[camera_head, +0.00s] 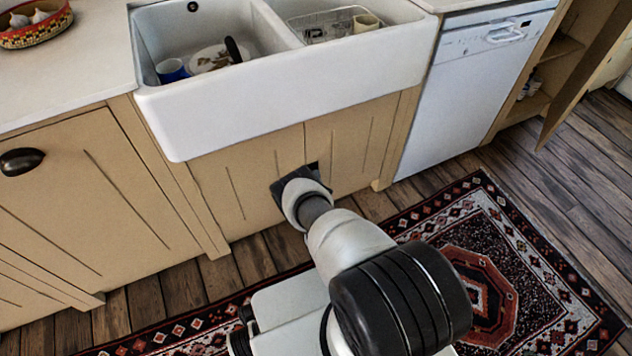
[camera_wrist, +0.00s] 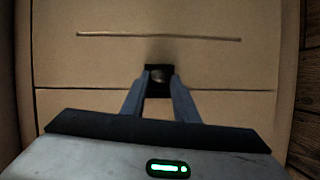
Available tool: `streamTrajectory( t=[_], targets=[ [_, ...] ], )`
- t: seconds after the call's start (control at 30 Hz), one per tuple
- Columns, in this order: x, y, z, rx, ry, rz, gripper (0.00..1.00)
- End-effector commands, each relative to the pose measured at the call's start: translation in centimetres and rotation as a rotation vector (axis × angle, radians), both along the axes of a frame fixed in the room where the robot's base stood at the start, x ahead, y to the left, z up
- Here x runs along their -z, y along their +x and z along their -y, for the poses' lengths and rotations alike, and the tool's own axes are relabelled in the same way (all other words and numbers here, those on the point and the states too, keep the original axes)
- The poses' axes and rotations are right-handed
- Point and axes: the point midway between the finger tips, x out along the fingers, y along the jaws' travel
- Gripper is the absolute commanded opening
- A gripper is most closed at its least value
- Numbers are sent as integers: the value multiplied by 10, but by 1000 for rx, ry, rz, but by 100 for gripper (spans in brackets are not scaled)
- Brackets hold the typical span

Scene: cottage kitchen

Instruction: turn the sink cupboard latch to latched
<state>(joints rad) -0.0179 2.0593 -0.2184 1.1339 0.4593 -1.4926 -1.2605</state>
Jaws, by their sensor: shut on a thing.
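The sink cupboard (camera_head: 243,180) has tan doors below the white double sink and looks closed. In the head view my gripper (camera_head: 302,180) is against the cupboard front and hides most of the latch. The fingers cover the sides of the knob, so I cannot tell which way the latch is turned.
The white sink (camera_head: 290,85) overhangs the cupboard and holds dishes. A white dishwasher (camera_head: 470,95) stands to the right, and beyond it a cupboard door (camera_head: 585,75) hangs open. A patterned rug (camera_head: 530,260) lies on the wooden floor.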

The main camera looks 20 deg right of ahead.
Motion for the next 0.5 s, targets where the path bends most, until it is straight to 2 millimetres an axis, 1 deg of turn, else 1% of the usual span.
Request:
streamTrajectory(
  t=[0.37,0.4,0.5],
  targets=[
    [-1,2,1,0,-4,3,5],
    [-1,2,1,0,-3,3,32],
    [-1,1,1,0,-3,2,46]
  ],
)
